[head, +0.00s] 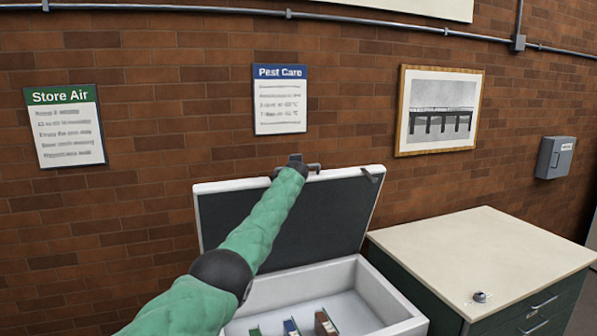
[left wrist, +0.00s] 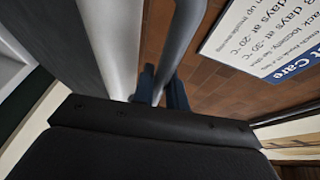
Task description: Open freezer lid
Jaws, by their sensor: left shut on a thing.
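The freezer is a white chest, and its lid (head: 325,215) stands raised, tilted steeply up with its dark inner face toward me. My left arm, in a green sleeve, reaches up across the lid to its top edge. My left gripper (head: 296,160) is shut on the lid's handle (head: 314,168). In the left wrist view the grey handle bar (left wrist: 180,45) runs between the fingers of my left gripper (left wrist: 160,88). The open freezer body (head: 385,290) shows a white interior with several small book-like items (head: 291,327) inside. My right gripper is not in view.
A cabinet with a cream top (head: 490,255) stands right of the freezer, with a small metal object (head: 479,297) on it. The brick wall behind carries a Pest Care sign (head: 280,100), a Store Air sign (head: 65,125), a framed picture (head: 438,110) and a grey box (head: 555,157).

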